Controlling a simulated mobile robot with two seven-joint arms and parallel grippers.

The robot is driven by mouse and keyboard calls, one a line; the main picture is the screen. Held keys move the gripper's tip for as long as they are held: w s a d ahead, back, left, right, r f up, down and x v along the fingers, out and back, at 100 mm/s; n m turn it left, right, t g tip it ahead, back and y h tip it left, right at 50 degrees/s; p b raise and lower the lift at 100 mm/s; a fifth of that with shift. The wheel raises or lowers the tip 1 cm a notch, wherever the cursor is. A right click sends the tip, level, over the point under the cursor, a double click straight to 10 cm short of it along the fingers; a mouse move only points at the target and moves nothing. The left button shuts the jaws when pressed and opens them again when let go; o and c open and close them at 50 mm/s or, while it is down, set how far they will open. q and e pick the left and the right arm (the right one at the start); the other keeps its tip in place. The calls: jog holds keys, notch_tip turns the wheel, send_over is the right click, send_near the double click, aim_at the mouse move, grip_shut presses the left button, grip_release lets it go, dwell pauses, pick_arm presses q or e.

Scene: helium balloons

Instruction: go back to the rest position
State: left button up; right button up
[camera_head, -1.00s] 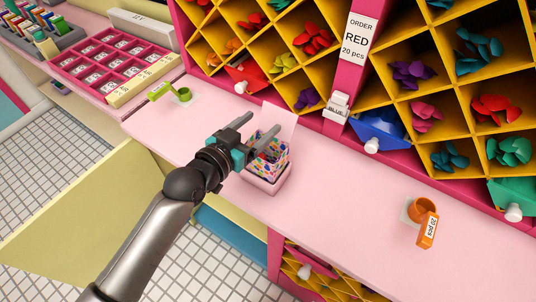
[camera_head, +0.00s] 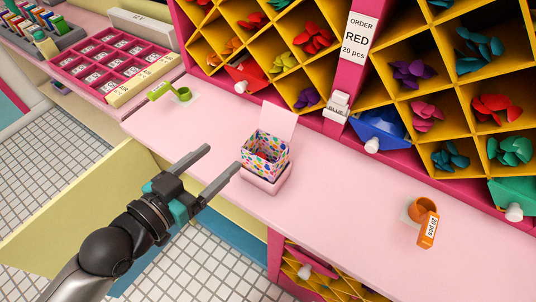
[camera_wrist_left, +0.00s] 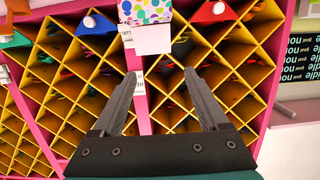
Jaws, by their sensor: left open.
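My left gripper (camera_head: 222,168) is open and empty in the head view, at the front edge of the pink counter. Its two fingers are spread and point up and to the right, apart from the box. In the left wrist view the open fingers (camera_wrist_left: 165,92) also show with nothing between them. A colourful patterned box (camera_head: 265,152) with its lid raised stands on a small pink stand (camera_head: 268,180) on the counter. Something red shows inside the box. Part of it also shows at the top of the left wrist view (camera_wrist_left: 145,10). My right gripper is not in view.
A pink tray (camera_head: 115,60) is at the upper left.

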pick_arm(q)
jog(key=shift+s+a+r, duration=0.15)
jog(key=shift+s+a, duration=0.15)
jog(key=shift+s, duration=0.1)
jog(key=s+a+f+n+g+y+b, duration=0.1)
jog(key=a+f+y+b, duration=0.2)
jog(key=f, duration=1)
jog(key=s+a+f+n+g+y+b, duration=0.2)
jog(key=a+f, duration=0.3)
jog(key=f, duration=0.8)
jog(key=s+a+f+n+g+y+b, duration=0.1)
jog(key=a+f+y+b, duration=0.3)
jog(key=f, duration=0.8)
jog(key=s+d+f+g+b, duration=0.2)
jog(key=s+f+g+b, duration=0.2)
jog(key=s+f, duration=2)
jog(key=s+g, duration=0.2)
jog(key=g, duration=0.1)
jog(key=shift+n+g, duration=0.4)
jog(key=shift+c, duration=0.4)
